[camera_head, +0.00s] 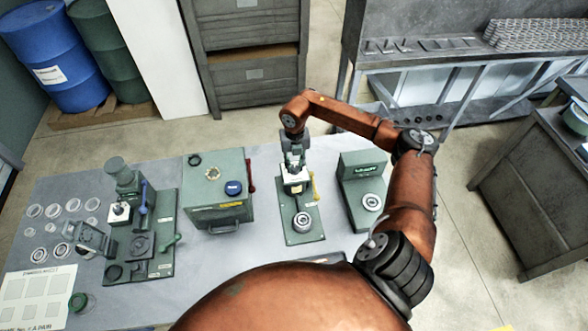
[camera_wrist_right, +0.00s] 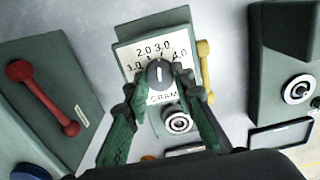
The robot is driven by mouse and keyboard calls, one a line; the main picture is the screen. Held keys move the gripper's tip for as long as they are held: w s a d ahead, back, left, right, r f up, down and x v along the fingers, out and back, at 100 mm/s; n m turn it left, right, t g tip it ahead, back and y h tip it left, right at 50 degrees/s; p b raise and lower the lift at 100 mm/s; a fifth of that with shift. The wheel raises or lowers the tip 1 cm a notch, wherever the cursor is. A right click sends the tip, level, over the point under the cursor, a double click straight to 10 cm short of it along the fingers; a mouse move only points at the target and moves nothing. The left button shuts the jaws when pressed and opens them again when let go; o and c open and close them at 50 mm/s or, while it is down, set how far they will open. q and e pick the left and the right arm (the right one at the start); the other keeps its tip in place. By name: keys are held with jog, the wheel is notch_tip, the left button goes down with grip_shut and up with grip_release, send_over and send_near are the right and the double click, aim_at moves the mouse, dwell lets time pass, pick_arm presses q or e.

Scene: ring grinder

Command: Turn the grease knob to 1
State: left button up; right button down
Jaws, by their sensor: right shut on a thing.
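The grease knob (camera_wrist_right: 160,74) is a dark round knob with a white pointer line on a white dial plate (camera_wrist_right: 150,50) marked from 1.0 to 4.0, with "GRAM" below. The line points up in the right wrist view, between the 2.0 and 3.0 marks. My right gripper (camera_wrist_right: 161,84) is shut on the knob, one green-grey finger on each side. In the head view the right gripper (camera_head: 294,164) reaches down onto the green dispenser (camera_head: 300,238), and the knob is hidden there. My left gripper is not in view.
A green box with a blue knob (camera_head: 217,190) and red handle stands left of the dispenser. Another green device (camera_head: 360,180) stands close on its right. Farther left are a green press machine (camera_head: 140,235) and several rings (camera_head: 62,250) on the table. A yellow lever (camera_wrist_right: 204,68) sits beside the dial.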

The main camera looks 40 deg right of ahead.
jog(key=n+b, duration=0.2)
jog(key=n, duration=0.1)
jog(key=shift+w+n+b, duration=0.1)
jog(key=shift+n+b, duration=0.25)
jog(key=shift+n, duration=0.05)
jog(key=n+b, duration=0.2)
jog(key=n, duration=0.1)
jog(key=shift+n, duration=0.3)
jog(key=n+b, duration=0.2)
jog(key=n, duration=0.1)
jog(key=shift+r+n+b, duration=0.1)
jog(key=shift+n+b, duration=0.65)
jog(key=shift+n, duration=1.05)
jog(key=c, duration=2)
grip_release()
jog(key=o, duration=0.4)
